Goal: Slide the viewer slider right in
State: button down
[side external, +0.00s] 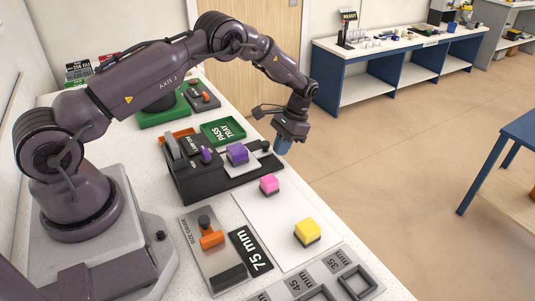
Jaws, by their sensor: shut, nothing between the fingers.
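The viewer is a dark grey unit (200,186) on the white bench, in the middle of the side external view. A pale slider plate (241,166) juts from its right side with a purple block (237,154) on it. A small dark knob (265,146) stands at the right end of the slider. My gripper (283,149) points down just right of the knob, its bluish fingers shut and empty. I cannot tell whether it touches the knob.
A pink block (269,185) and a yellow block (307,232) sit on a white sheet in front. An orange-handled size gauge (211,240) lies front left. A green pass tray (223,132) is behind the viewer.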

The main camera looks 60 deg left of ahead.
aim_at(238, 172)
jog(key=shift+s+f, duration=0.2)
jog(key=shift+s, duration=0.9)
jog(key=shift+s+f, duration=0.2)
jog(key=shift+s, duration=0.9)
jog(key=s, duration=0.8)
jog(key=shift+f, duration=0.1)
